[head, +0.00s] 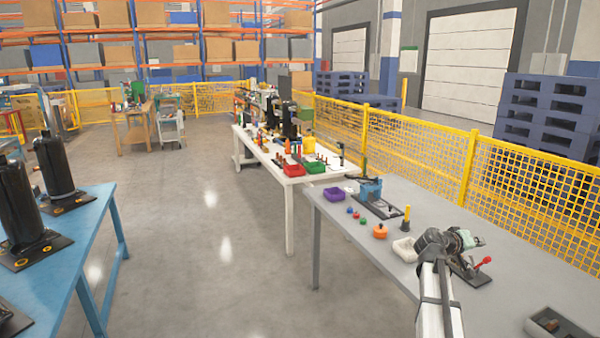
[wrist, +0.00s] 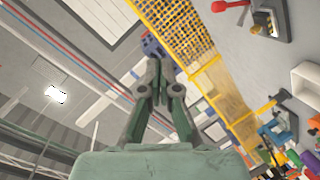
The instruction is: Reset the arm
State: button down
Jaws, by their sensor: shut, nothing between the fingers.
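My arm (head: 436,295) rises at the lower right of the head view, over the grey table. My gripper (head: 476,240) is above the right part of that table, near a black base with a red-knobbed lever (head: 483,262). In the wrist view my gripper (wrist: 155,72) has its green-grey fingers together, with nothing held. The wrist view is steeply tilted, with the ceiling at left and the yellow fence and table items at right. The head view does not show the fingertips clearly.
The grey table (head: 370,243) holds a white bin (head: 404,249), an orange object (head: 380,232), a blue vise (head: 370,188) and a dark tray (head: 555,325). A yellow mesh fence (head: 425,150) runs behind it. Open floor (head: 190,225) lies left, before a blue table (head: 75,240).

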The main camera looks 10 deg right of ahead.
jog(key=s+a+f+n+y, duration=0.25)
jog(key=a+f+y, duration=0.55)
jog(key=a+f, duration=1.8)
jog(key=s+a+f+n+g+y, duration=0.1)
jog(key=s+a+f+y, duration=0.1)
jog(key=s+a+f, duration=0.4)
jog(key=s+a+f+g+y, duration=0.1)
jog(key=s+a+f+y, duration=0.2)
jog(key=a, duration=0.6)
jog(key=s+a+f+n+g+y, duration=0.1)
jog(key=s+a+f, duration=0.4)
jog(key=a, duration=0.2)
jog(key=s+a+f+g+b, duration=0.1)
jog(key=s+f+g+b, duration=0.3)
jog(key=s+f+b, duration=1.05)
jog(key=s+f+g+b, duration=0.4)
jog(key=s+f+b, duration=0.4)
jog(key=s+f, duration=1.3)
jog(key=s+r+p+v, duration=0.1)
jog(key=s+p+v, duration=0.1)
jog(key=p+v, duration=1)
jog(key=p, duration=0.4)
jog(key=shift+s+d+r+t+y+p, duration=0.2)
jog(key=shift+r+t+y+p, duration=0.1)
jog(key=shift+p, duration=0.1)
